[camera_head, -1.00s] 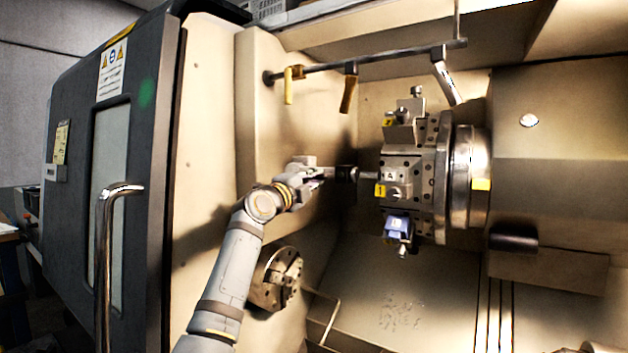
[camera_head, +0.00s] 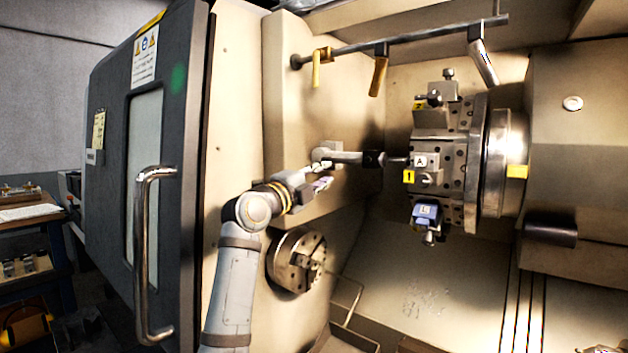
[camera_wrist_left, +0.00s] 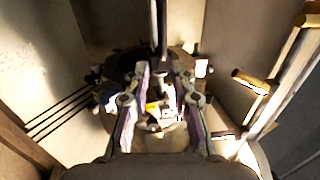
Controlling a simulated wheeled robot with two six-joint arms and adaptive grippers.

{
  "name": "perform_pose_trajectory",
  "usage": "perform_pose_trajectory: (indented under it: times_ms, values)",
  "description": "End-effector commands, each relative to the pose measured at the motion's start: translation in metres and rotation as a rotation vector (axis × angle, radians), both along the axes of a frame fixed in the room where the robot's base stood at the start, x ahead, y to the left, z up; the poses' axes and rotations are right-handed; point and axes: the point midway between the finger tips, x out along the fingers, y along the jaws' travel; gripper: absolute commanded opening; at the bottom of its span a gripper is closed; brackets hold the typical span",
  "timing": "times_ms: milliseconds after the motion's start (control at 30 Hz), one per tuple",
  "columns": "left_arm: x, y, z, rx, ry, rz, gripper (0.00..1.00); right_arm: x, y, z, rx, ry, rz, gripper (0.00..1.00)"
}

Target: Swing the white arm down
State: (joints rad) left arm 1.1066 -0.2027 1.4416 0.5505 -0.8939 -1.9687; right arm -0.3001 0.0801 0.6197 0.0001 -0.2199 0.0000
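The white arm (camera_head: 482,62) hangs from the right end of a dark rail (camera_head: 400,43) at the top of the machine, slanting down to the right. My left gripper (camera_head: 322,175) is below and left of it, well apart from it, in front of the left inner wall. In the left wrist view the gripper (camera_wrist_left: 162,85) has its two purple-padded fingers apart, with nothing clearly held between them. I cannot pick out the white arm for sure in that view. My right gripper is not in view.
Two yellow arms (camera_head: 319,68) (camera_head: 378,76) hang from the same rail, left of the white arm. The tool turret (camera_head: 447,140) stands below, with a bar (camera_head: 345,157) reaching left close to my gripper. A round chuck (camera_head: 297,262) is lower left. The door (camera_head: 158,190) stands at the left.

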Motion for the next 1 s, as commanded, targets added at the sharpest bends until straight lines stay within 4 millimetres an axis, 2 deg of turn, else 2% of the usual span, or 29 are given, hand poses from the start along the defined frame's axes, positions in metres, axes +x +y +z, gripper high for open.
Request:
perform_pose_trajectory:
  times_ms: [133,300,567,667,767,867,900,967,1000]
  values:
    - [-0.017,0.013,-0.005,0.001,0.0,0.001,0.24,0.0,0.0,0.0,0.0,0.0,0.0,0.4]
    - [-0.025,0.017,-0.006,0.001,0.001,0.0,0.24,0.0,0.0,0.0,0.0,0.0,0.0,0.4]
    - [-0.025,0.017,-0.007,0.001,0.002,0.0,0.24,0.0,0.0,0.0,0.0,0.0,0.0,0.4]
    - [-0.016,0.02,-0.025,-0.017,0.043,0.007,0.24,0.0,0.0,0.0,0.0,0.0,0.0,0.4]
    - [0.008,0.027,-0.078,-0.076,0.165,0.034,0.24,0.0,0.0,0.0,0.0,0.0,0.0,0.4]
    - [0.035,0.04,-0.16,-0.166,0.338,0.081,0.24,0.0,0.0,0.0,0.0,0.0,0.0,0.4]
    - [0.043,0.046,-0.195,-0.204,0.406,0.105,0.24,0.0,0.0,0.0,0.0,0.0,0.0,0.4]
    - [0.051,0.054,-0.248,-0.26,0.507,0.142,0.24,0.0,0.0,0.0,0.0,0.0,0.0,0.4]
    - [0.053,0.061,-0.284,-0.294,0.571,0.17,0.24,0.0,0.0,0.0,0.0,0.0,0.0,0.4]
